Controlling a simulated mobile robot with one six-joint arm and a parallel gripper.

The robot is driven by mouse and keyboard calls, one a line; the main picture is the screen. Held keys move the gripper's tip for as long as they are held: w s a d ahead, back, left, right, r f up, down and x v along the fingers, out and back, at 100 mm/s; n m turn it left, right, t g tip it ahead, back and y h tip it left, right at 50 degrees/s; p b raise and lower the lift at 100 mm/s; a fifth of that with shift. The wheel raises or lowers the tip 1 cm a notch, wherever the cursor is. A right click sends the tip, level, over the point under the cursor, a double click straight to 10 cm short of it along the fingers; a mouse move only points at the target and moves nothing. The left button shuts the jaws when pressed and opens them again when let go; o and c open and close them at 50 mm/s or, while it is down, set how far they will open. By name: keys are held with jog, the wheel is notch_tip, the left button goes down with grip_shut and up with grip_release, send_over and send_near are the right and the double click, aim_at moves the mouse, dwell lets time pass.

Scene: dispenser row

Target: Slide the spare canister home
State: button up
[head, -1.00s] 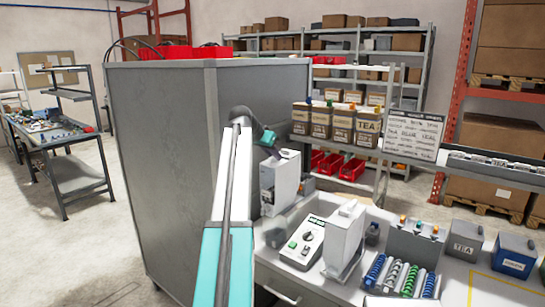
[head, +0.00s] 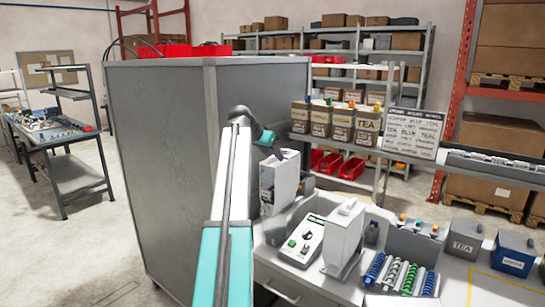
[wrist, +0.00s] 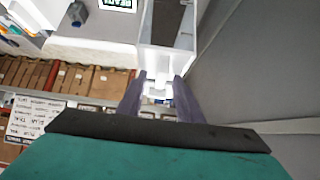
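A tall white canister (head: 281,188) stands upright at the left end of the bench, beside the big grey cabinet. My gripper (head: 272,150) is at its top, reaching in from the cabinet side. In the wrist view my two dark fingers (wrist: 159,80) stand either side of a small white piece (wrist: 158,90) at the near end of the canister's dark-topped body (wrist: 170,25). I cannot tell whether they press on it. A second white housing (head: 343,240) with a tab on top stands to the right. Which one is the spare is not marked.
The grey cabinet (head: 165,150) stands close to the left of my arm. On the bench are a control box (head: 299,241), a tray of coils (head: 402,277) and dark bins (head: 513,255). A lettered board (head: 412,136) stands behind.

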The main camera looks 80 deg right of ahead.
jog(key=b+v, duration=0.3)
jog(key=v, duration=1)
jog(key=shift+a+r+b, duration=0.2)
jog(key=shift+r+b, duration=0.05)
jog(key=shift+b, duration=0.1)
jog(key=shift+w, duration=0.1)
